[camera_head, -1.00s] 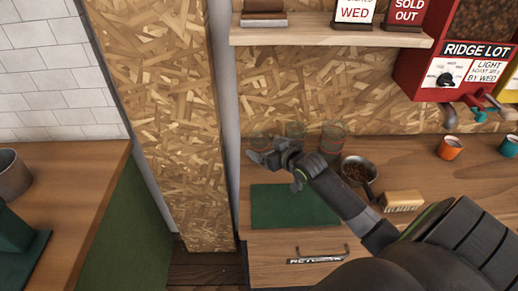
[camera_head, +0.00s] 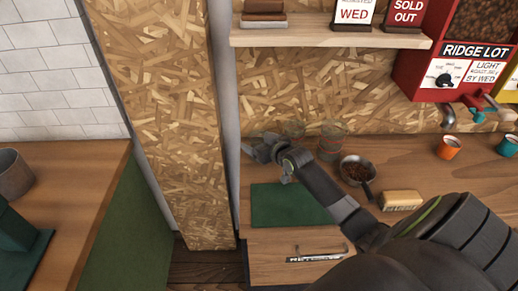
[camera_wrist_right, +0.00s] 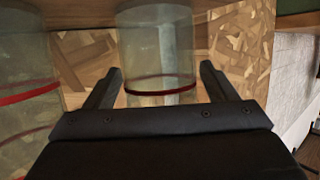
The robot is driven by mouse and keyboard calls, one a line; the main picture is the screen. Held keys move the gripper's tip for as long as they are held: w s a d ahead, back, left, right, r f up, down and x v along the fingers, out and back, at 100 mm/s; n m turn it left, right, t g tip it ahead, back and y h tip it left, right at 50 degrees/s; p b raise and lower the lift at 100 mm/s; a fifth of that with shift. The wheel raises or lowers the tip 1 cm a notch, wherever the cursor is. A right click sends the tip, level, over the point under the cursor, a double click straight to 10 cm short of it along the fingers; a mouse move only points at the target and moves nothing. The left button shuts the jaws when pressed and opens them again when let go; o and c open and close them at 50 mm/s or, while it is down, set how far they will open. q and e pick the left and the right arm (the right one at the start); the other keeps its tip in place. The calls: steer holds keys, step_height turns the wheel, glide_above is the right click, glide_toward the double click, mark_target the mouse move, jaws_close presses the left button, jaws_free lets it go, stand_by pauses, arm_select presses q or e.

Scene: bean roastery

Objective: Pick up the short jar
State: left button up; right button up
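My right gripper (camera_head: 256,147) is at the back left of the counter, by the glass jars. In the right wrist view its fingers (camera_wrist_right: 160,70) are open, one on each side of a clear jar with a dark red band (camera_wrist_right: 160,45). This looks like the shorter jar; I cannot tell whether the fingers touch it. In the head view the gripper hides most or all of it. A second banded jar (camera_wrist_right: 25,85) stands close beside it at left in the wrist view. In the head view two other jars, a middle one (camera_head: 294,129) and a right one (camera_head: 332,137), stand along the wall. My left gripper is out of view.
A pan of beans (camera_head: 357,170), a tan block (camera_head: 401,200) and an orange cup (camera_head: 448,147) stand to the right. A green mat (camera_head: 285,207) lies in front of the jars. A shelf (camera_head: 330,38) hangs above. A wooden post (camera_head: 170,130) is just left.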

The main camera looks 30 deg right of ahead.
steer(key=c, duration=0.9)
